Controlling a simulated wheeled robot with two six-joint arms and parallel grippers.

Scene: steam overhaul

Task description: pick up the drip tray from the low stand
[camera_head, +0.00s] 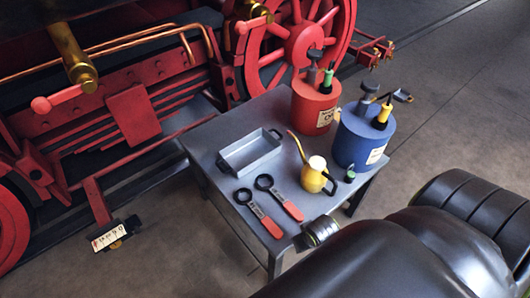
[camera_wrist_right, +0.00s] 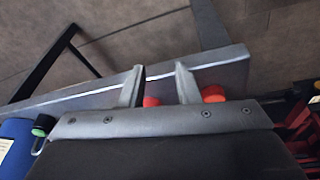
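The drip tray (camera_head: 262,163), a shallow grey rectangular pan with small end handles, sits on the low grey stand (camera_head: 208,142), near its back left edge. It looks empty in the head view and does not show in the right wrist view. My right gripper (camera_wrist_right: 159,72) is open, its two fingers apart with nothing between them, at the stand's edge (camera_wrist_right: 225,70) by the red wrench ends. My left gripper is not in view.
Two wrenches (camera_head: 259,213) (camera_head: 279,198) with red handles lie in front of the tray. A yellow oil can (camera_head: 314,181), red can (camera_head: 314,106) and blue can (camera_head: 361,138) stand to its right. A red locomotive (camera_head: 130,115) is behind and left. Floor (camera_head: 455,110) at right is clear.

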